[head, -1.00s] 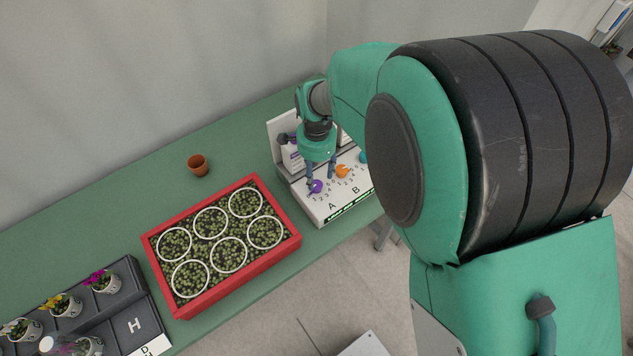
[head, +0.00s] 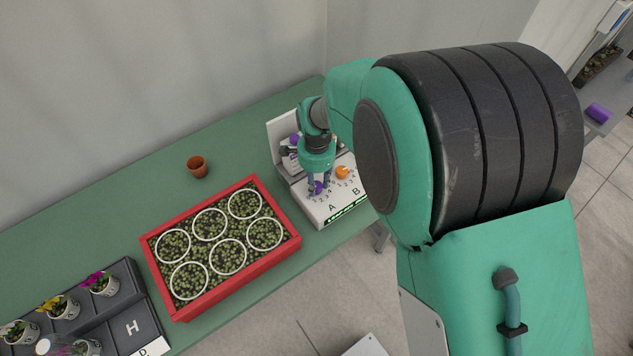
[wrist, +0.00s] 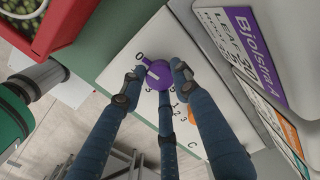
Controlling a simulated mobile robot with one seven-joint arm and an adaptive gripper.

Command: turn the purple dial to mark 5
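The purple dial (wrist: 160,74) sits on the sloped white panel (head: 335,205), at the label A end. In the head view the purple dial (head: 318,187) shows between my gripper's fingers. My gripper (wrist: 159,76) is over it, with blue fingers with dark tips around the dial; they appear to touch its sides. A pale line shows on the dial's left part. A 0 and a 3 show to its left, but other marks are covered by the fingers, and I cannot tell which mark the line meets.
An orange dial (head: 343,172) is beside the purple one, near label B. A card behind the dials (wrist: 240,45) reads Bjolstra. A red tray (head: 240,268) of plants stands left of the panel, and a small terracotta pot (head: 198,166) behind it. Green bench is clear around the pot.

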